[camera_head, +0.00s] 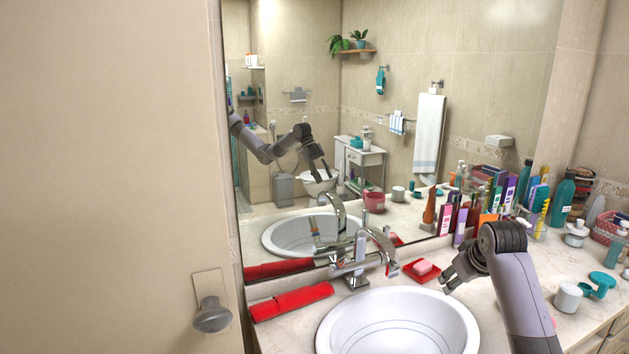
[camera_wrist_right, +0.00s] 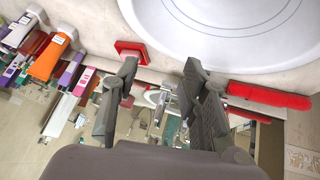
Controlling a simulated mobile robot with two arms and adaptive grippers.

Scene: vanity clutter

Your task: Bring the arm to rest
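My right arm comes in from the lower right in the head view. Its gripper (camera_head: 449,281) is above the counter at the right rim of the white sink (camera_head: 400,325), beside the red soap dish (camera_head: 420,272) with a pink soap bar (camera_head: 423,267). In the right wrist view the two fingers of this gripper (camera_wrist_right: 158,82) are apart with nothing held between them. The left finger overlaps the red dish (camera_wrist_right: 132,47) in that view. My left gripper is not in view. The mirror (camera_head: 300,190) shows a reflected grey arm.
A chrome faucet (camera_head: 355,262) stands behind the sink, with a rolled red towel (camera_head: 291,302) left of it. Bottles and boxes (camera_head: 500,210) crowd the counter behind my right arm. A white jar (camera_head: 568,297) and teal item (camera_head: 600,284) are right of it. A door (camera_head: 110,180) fills the left.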

